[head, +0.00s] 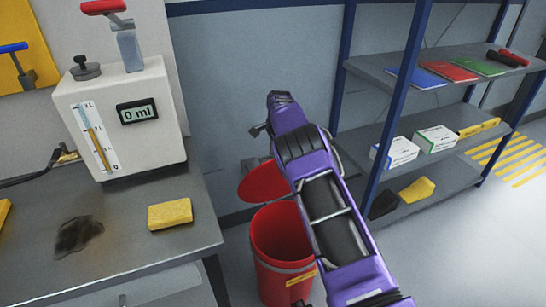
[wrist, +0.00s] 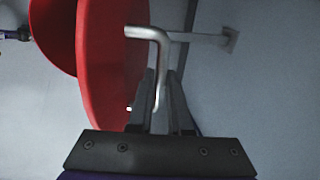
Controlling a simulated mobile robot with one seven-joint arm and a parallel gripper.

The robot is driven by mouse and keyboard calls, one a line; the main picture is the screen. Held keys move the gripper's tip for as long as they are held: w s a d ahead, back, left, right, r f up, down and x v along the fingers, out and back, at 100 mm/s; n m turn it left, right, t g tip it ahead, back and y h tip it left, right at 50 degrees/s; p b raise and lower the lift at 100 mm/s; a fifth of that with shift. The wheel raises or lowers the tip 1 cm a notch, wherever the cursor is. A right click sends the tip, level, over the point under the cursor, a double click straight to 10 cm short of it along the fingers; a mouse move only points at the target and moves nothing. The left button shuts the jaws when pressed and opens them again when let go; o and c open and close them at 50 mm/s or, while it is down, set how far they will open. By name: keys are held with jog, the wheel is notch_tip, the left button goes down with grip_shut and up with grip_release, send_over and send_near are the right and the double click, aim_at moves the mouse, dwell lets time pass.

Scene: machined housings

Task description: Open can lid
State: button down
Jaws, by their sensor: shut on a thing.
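The red can (head: 285,245) stands on the floor between the bench and the shelves. Its round red lid (head: 264,182) is raised and tilted up at the back, and the can's inside shows. In the wrist view the lid (wrist: 112,65) is seen nearly edge-on, with part of the can (wrist: 54,32) at the upper left. A bent silver handle (wrist: 158,62) is beside the lid. My gripper (wrist: 162,95) is shut on this handle. In the head view my purple arm hides the fingers and the handle.
A grey bench (head: 130,245) at the left holds a white dispenser (head: 140,150), a yellow sponge (head: 170,213) and a dark stain (head: 78,236). A blue-framed shelf unit (head: 400,75) stands close at the right of my arm. Open floor (head: 460,245) lies at the lower right.

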jog(key=shift+s+a+f, duration=0.1)
jog(key=shift+s+f, duration=0.05)
jog(key=shift+f, duration=0.3)
jog(key=c, duration=0.9)
grip_release()
jog(key=shift+o, duration=0.3)
jog(key=shift+r, duration=0.2)
jog(key=shift+r, duration=0.1)
jog(key=shift+r, duration=0.25)
jog(key=p+v, duration=0.2)
jog(key=v, duration=1.4)
jog(key=shift+r, duration=0.35)
